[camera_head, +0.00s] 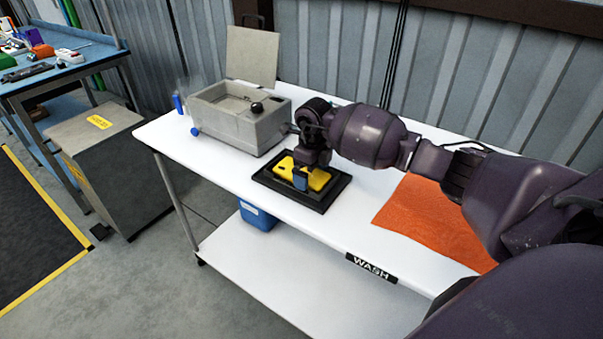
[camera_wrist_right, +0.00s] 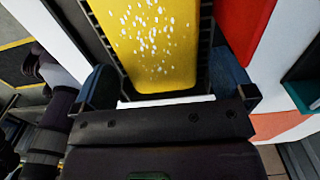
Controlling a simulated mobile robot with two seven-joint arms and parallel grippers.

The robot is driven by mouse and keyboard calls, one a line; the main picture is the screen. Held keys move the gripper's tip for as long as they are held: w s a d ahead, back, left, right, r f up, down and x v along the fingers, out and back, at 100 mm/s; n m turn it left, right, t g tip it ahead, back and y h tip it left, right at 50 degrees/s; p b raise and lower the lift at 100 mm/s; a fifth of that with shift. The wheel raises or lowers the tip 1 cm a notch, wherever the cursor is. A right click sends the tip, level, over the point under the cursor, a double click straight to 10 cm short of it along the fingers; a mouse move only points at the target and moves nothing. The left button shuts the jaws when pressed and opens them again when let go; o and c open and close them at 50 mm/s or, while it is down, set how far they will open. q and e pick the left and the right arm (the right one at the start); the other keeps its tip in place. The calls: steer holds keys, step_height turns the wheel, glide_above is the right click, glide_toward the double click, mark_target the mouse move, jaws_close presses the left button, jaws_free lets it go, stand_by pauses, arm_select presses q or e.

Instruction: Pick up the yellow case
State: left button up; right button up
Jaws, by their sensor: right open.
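The yellow case (camera_head: 318,178) lies on a black tray (camera_head: 325,202) on the white table. In the right wrist view the case (camera_wrist_right: 155,45) has white specks on its upper face and lies between the two fingers. My right gripper (camera_head: 301,180) is open and low over the tray, with its fingers on either side of the case's near end. In the wrist view its blue-grey fingers (camera_wrist_right: 168,88) stand apart, with gaps to the case's sides. My left gripper is in neither view.
A grey basin box (camera_head: 235,128) with a raised lid stands left of the tray on the white table (camera_head: 180,145). An orange cloth (camera_head: 425,222) lies to the right. A blue bin (camera_head: 257,216) is below. A grey cabinet (camera_head: 110,160) stands left of the table.

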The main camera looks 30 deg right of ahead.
steer(key=shift+f, duration=0.4)
steer(key=shift+f, duration=0.15)
steer(key=shift+c, duration=0.5)
steer(key=c, duration=0.7)
